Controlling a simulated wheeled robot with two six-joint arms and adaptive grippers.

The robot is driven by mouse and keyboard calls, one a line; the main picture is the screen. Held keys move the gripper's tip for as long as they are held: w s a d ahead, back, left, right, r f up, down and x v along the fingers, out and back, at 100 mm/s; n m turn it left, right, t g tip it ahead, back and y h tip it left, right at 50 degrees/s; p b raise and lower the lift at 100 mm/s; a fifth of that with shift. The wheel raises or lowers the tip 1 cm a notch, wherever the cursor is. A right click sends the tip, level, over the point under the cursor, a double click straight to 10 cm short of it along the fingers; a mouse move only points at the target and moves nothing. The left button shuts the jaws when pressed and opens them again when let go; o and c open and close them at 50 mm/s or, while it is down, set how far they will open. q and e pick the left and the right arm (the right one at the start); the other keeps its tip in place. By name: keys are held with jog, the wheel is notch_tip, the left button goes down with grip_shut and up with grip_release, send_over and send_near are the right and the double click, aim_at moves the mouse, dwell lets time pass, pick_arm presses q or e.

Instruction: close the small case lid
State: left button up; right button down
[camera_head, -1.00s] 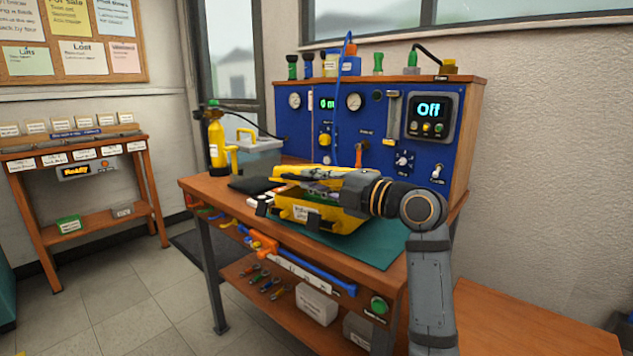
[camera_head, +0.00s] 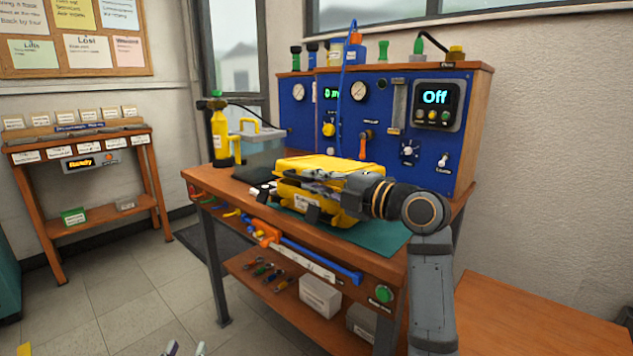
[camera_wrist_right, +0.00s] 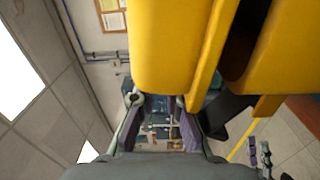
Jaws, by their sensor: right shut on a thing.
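The small yellow case (camera_head: 300,203) sits on the green mat of the workbench, with a white label on its front. Its yellow lid (camera_head: 322,163) lies over the top, and its upper face shows. In the right wrist view, a dark gap separates two yellow parts, the nearer one (camera_wrist_right: 175,45) filling the top middle. My right gripper (camera_head: 318,180) is at the right front of the case, by the lid's edge, and shut on the lid; its exact contact is hard to see. Two fingertips of my left gripper (camera_head: 186,350) show apart at the bottom edge, away from the bench, with nothing between them.
A blue test panel (camera_head: 405,130) reading "Off" stands behind the case. A yellow bottle (camera_head: 220,135) stands at the bench's left back.

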jog(key=c, duration=1.4)
grip_release()
jog(key=shift+a, duration=0.15)
jog(key=v, duration=1.2)
jog(key=shift+s, duration=0.1)
